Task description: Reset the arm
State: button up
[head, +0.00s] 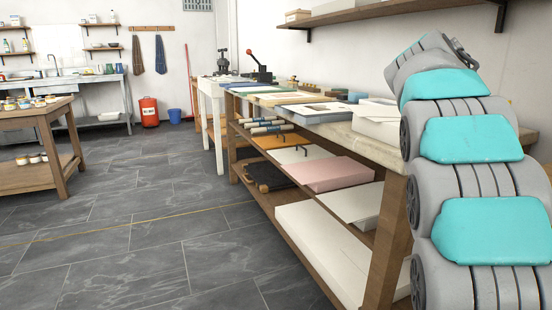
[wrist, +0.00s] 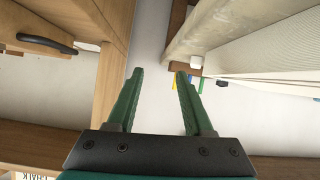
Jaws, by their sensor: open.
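My gripper (wrist: 158,90) shows in the wrist view with its two green fingers apart and nothing between them. Beyond the fingertips is a pale wall or surface. In the head view my grey and turquoise arm stands folded upright at the right, in front of the workbench; the gripper itself cannot be made out there.
A long workbench (head: 383,150) with papers, boxes and lower shelves runs along the right. A wooden table (head: 40,113) with several jars stands at left. A red bin (head: 149,112) and blue bucket (head: 175,116) are at the back. The tiled floor (head: 130,220) between is clear.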

jog(key=s+a+f+n+g+y+p, duration=0.25)
jog(key=s+a+f+n+y, duration=0.45)
jog(key=s+a+f, duration=1.15)
jog(key=s+a+f+n+g+y, duration=0.2)
jog(key=s+a+f, duration=0.4)
jog(key=s, duration=0.5)
jog(key=s+a+f+n+g+y, duration=0.2)
jog(key=s+a+f+n, duration=0.1)
jog(key=s+a+f, duration=0.4)
jog(key=s+f+p, duration=0.1)
jog(key=s+f, duration=0.1)
jog(key=s, duration=0.2)
jog(key=shift+a+f, duration=0.3)
jog(key=shift+f, duration=0.05)
jog(key=shift+s, duration=0.1)
